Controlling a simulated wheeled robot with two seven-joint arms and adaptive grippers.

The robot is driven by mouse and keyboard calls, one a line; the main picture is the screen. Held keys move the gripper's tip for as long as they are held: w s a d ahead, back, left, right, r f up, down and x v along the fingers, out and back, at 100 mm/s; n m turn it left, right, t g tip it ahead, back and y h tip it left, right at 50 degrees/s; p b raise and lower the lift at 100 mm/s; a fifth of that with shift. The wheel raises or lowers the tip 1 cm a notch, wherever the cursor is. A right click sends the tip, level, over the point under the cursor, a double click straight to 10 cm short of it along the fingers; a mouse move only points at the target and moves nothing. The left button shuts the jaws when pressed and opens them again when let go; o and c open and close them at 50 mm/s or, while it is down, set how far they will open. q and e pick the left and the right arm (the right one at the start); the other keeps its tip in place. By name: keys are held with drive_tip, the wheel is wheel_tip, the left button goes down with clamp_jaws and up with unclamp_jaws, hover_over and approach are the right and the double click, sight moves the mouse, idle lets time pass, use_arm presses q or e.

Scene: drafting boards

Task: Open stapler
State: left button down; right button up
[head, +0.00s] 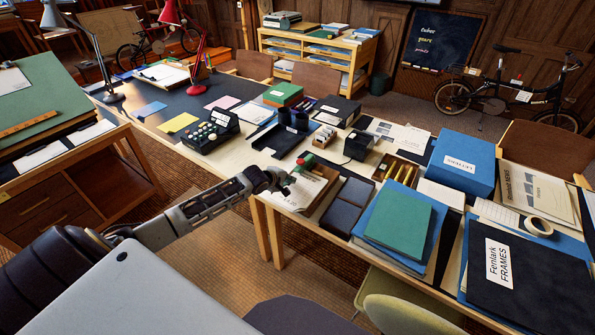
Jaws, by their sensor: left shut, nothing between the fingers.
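My left arm reaches in from the lower left. Its gripper (287,184) is shut and empty, at the near edge of the long table (232,165), over or beside a clipboard with a printed sheet (291,196). A small red and green object (304,162) lies just beyond the fingertips; it may be the stapler, but it is too small and partly covered to be sure. I cannot tell whether the gripper touches it. No other stapler can be made out clearly. My right gripper is not in view.
A black box-like device (358,145) and a wooden pencil box (398,171) stand behind. The table is crowded.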

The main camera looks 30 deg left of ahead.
sight(298, 164)
use_arm(q)
drive_tip(key=shift+w+d, duration=0.15)
drive_tip(key=shift+w, duration=1.6)
drive_tip(key=shift+r, duration=0.25)
idle(0.3)
drive_tip(key=shift+r+p, duration=0.95)
drive_tip(key=shift+p, duration=0.25)
drive_tip(key=shift+r, duration=0.1)
drive_tip(key=shift+w+r+p, duration=0.1)
drive_tip(key=shift+r+p, duration=0.75)
drive_tip(key=shift+p, duration=0.3)
drive_tip(key=shift+r, duration=0.2)
drive_tip(key=shift+w+r+p, duration=0.35)
drive_tip(key=shift+r+p, duration=0.45)
drive_tip(key=shift+p, duration=0.15)
